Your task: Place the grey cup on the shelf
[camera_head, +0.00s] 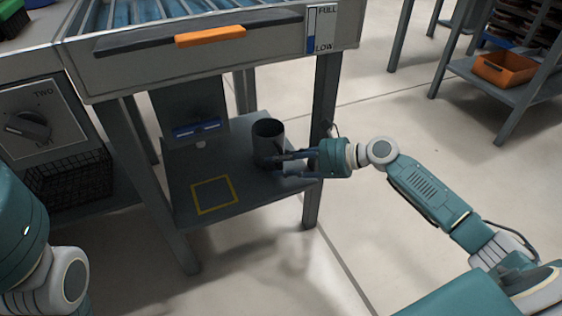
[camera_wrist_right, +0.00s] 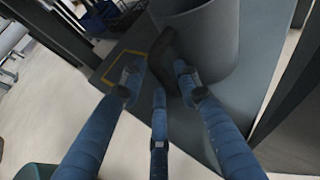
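The grey cup (camera_head: 268,138) stands upright on the low shelf (camera_head: 240,190) under the conveyor, behind and to the right of a yellow square outline (camera_head: 214,194). It also fills the top of the right wrist view (camera_wrist_right: 215,40), with its dark handle (camera_wrist_right: 164,52) facing my gripper. My right gripper (camera_head: 284,160) reaches in from the right, low at the cup's side. In the right wrist view its blue fingers (camera_wrist_right: 158,78) are spread, with the handle between their tips; contact is not clear. Part of my left arm shows at the left edge of the head view, its gripper out of frame.
The conveyor front with an orange handle (camera_head: 210,36) hangs above the shelf. A table leg (camera_head: 322,120) stands close beside my right gripper. A black wire basket (camera_head: 68,180) is at the left. An orange bin (camera_head: 504,68) sits on a rack at the far right.

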